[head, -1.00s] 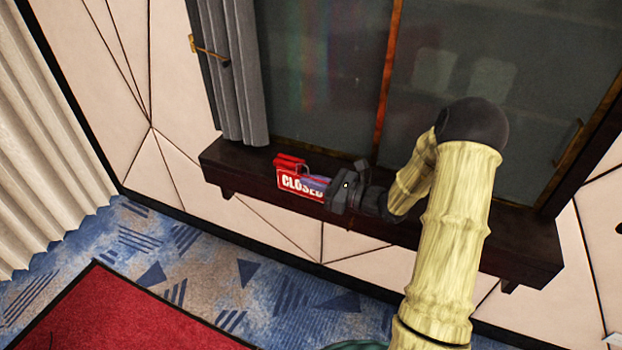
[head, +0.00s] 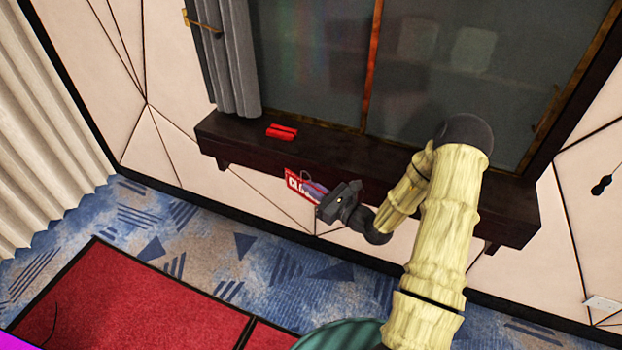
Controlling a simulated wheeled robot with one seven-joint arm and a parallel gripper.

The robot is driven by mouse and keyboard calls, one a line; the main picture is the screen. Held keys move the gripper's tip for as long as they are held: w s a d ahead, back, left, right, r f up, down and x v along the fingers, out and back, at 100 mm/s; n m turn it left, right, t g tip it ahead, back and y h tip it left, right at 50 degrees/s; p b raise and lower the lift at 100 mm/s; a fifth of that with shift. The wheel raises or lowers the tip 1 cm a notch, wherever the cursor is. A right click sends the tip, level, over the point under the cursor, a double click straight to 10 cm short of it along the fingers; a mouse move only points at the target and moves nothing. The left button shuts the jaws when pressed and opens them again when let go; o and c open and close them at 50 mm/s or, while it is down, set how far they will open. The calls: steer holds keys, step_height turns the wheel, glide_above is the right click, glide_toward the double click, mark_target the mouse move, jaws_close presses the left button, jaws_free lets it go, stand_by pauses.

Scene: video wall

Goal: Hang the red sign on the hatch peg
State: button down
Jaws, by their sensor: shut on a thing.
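The red sign (head: 299,185) has white lettering, of which "CLO" shows. My gripper (head: 322,199) is shut on its right part and hides the rest of the lettering. The sign is held tilted, in front of and below the dark ledge in the picture. A thin cord-like loop shows at its top edge. A brass peg-like rod (head: 201,22) sticks out near the top left, beside the grey curtain, well apart from the sign. I cannot tell for sure that it is the hatch peg.
A small red holder (head: 281,132) stands on the dark wooden ledge (head: 232,134) under the glass hatch (head: 310,60). A grey curtain (head: 232,70) hangs at the hatch's left side. A black item (head: 601,186) hangs at the far right wall. The ledge is otherwise largely clear.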

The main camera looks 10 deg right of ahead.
steer(key=s+f+m+t+h, duration=0.1)
steer(key=s+f+m+h, duration=0.2)
steer(key=f+h, duration=0.2)
steer(key=s+f+m+t+h, duration=0.2)
steer(key=f+h, duration=0.4)
steer(key=f, duration=0.6)
steer(key=shift+s+m, duration=0.9)
steer(key=shift+m, duration=0.3)
steer(key=shift+s+a, duration=0.1)
